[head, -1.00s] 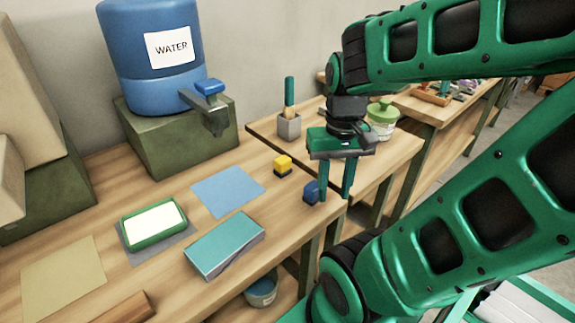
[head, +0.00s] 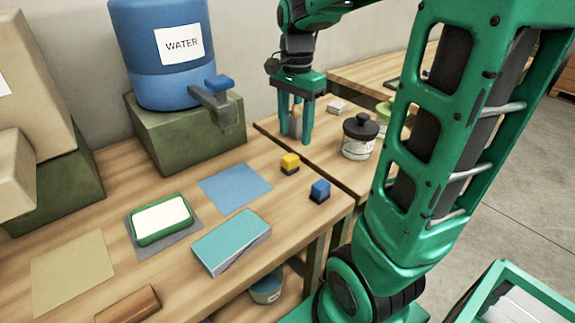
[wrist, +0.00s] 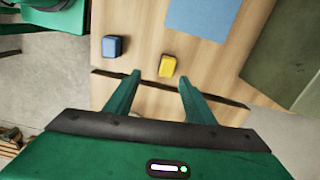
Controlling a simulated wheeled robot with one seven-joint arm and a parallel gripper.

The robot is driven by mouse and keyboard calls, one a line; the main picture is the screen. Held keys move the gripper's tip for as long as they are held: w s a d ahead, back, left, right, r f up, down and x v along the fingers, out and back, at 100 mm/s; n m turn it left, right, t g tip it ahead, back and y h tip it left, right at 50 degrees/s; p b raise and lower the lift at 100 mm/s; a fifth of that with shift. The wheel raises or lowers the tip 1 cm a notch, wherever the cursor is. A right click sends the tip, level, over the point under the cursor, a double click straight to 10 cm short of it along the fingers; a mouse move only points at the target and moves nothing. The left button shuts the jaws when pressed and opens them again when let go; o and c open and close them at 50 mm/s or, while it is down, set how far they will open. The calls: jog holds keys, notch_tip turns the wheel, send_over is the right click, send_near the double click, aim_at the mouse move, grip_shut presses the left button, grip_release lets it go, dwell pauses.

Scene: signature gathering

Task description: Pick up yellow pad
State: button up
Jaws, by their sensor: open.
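The yellow pad (head: 290,163) is a small yellow block on a dark base, standing on the wooden table near its right end. It also shows in the wrist view (wrist: 167,66), beyond the fingertips and a little right of the middle between them. A similar blue pad (head: 319,190) stands to its right and nearer the front edge; the wrist view shows it at upper left (wrist: 114,47). My gripper (head: 295,140) is open and empty, fingers pointing down, behind the yellow pad and near the gap between the tables. The fingers are apart from both pads.
A blue sheet (head: 235,187), a teal box (head: 231,242) and a green-framed pad (head: 162,220) lie to the left. A water barrel (head: 160,55) stands on a green block behind. A black-lidded jar (head: 360,138) stands right of my gripper, with a green-lidded jar behind it.

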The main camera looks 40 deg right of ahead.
aim_at(290, 157)
jog(key=shift+w+a+f+m, duration=0.1)
jog(key=shift+w+m, duration=0.4)
jog(key=shift+w, duration=0.4)
notch_tip(290, 157, down, 10)
jog(key=shift+f, duration=0.25)
jog(key=c, duration=1.1)
